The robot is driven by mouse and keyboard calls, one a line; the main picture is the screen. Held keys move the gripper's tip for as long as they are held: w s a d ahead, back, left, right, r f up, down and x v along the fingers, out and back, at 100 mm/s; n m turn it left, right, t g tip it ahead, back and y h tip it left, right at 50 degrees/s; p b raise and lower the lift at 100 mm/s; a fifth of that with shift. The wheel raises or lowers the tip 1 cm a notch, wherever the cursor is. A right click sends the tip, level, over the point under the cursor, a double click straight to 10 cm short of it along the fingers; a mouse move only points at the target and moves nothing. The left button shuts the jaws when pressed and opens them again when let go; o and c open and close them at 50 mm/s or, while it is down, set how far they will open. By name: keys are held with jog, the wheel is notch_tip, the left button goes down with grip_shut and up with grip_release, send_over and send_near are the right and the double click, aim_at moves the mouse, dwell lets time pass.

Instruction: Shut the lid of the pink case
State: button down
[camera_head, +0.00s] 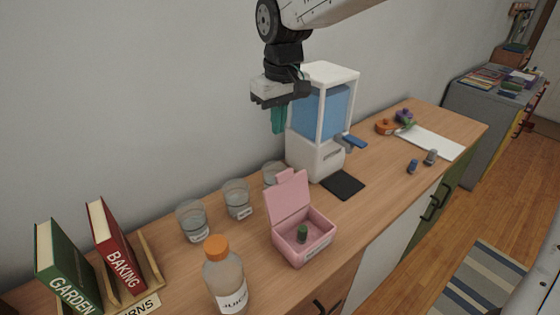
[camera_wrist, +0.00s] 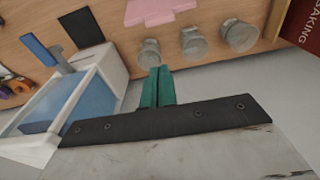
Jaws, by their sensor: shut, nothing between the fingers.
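The pink case (camera_head: 304,243) stands on the wooden counter, its lid (camera_head: 289,197) raised and leaning back toward the wall. A small dark green item (camera_head: 302,232) is inside it. In the wrist view, part of the pink case (camera_wrist: 158,10) shows at the top edge, cut off by the frame. My gripper (camera_head: 278,122) hangs in the air above and behind the case, beside the water dispenser. Its green fingers (camera_wrist: 157,88) are together and empty, touching neither the case nor its lid.
A dispenser with a blue tank (camera_head: 320,112) stands right of the case, near a black mat (camera_head: 342,184). Several glasses (camera_head: 237,199) line the wall. An orange-capped bottle (camera_head: 226,277) stands left of the case, with books (camera_head: 117,247) further left. A white sheet (camera_head: 430,142) lies far right.

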jog(key=a, duration=0.1)
send_over(287, 193)
jog(key=w+a, duration=0.1)
jog(key=w, duration=0.3)
notch_tip(287, 193, down, 10)
jog(key=shift+s+a+r, duration=0.15)
jog(key=shift+s, duration=0.1)
jog(key=shift+s+r, duration=0.1)
jog(key=shift+s, duration=0.05)
